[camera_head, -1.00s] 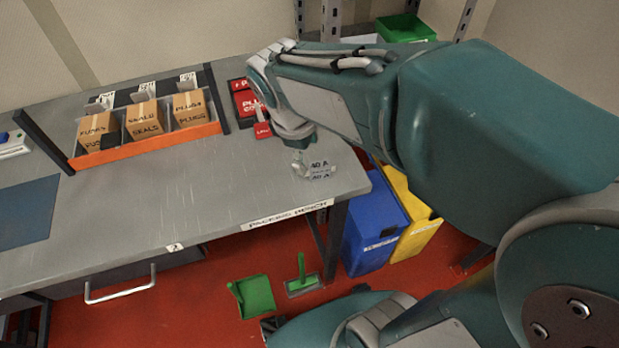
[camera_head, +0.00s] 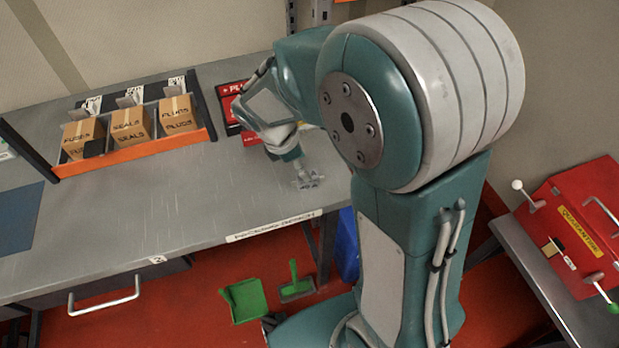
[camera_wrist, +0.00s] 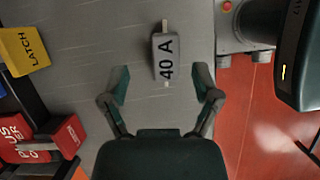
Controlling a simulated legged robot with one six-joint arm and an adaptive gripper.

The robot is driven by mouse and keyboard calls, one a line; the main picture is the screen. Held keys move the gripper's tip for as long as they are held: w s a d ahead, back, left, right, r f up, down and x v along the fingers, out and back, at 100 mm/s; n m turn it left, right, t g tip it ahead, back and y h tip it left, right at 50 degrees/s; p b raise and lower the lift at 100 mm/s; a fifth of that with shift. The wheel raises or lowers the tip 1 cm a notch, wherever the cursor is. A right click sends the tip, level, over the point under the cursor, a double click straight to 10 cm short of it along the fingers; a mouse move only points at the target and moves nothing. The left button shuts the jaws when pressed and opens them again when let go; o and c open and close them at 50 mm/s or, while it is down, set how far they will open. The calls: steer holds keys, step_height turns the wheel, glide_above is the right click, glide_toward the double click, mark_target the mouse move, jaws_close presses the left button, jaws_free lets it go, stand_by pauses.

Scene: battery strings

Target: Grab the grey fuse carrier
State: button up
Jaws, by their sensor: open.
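The grey fuse carrier (camera_wrist: 166,62), marked "40 A", lies on the grey bench top in the wrist view, with a narrow pale tab at its far end. My gripper (camera_wrist: 161,86) is open, its two fingers spread to either side of the carrier's near end. The carrier is just ahead of the fingertips, roughly centred between them, and not clasped. In the head view my gripper is low over the bench near its right end, and small grey shapes there blur the carrier and the fingers together.
An orange-fronted rack (camera_head: 130,157) of cardboard boxes stands on the bench (camera_head: 200,215). Red boxes (camera_wrist: 68,134) and a yellow "LATCH" block (camera_wrist: 24,50) lie left in the wrist view. A red case (camera_head: 585,225) stands at right. A green dustpan (camera_head: 245,300) is on the floor.

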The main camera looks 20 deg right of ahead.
steer(key=f, duration=0.4)
steer(key=shift+s+d, duration=0.25)
steer(key=shift+s, duration=0.1)
steer(key=shift+f, duration=0.3)
steer(key=shift+d, duration=0.15)
steer(key=shift+d, duration=0.1)
jaws_close()
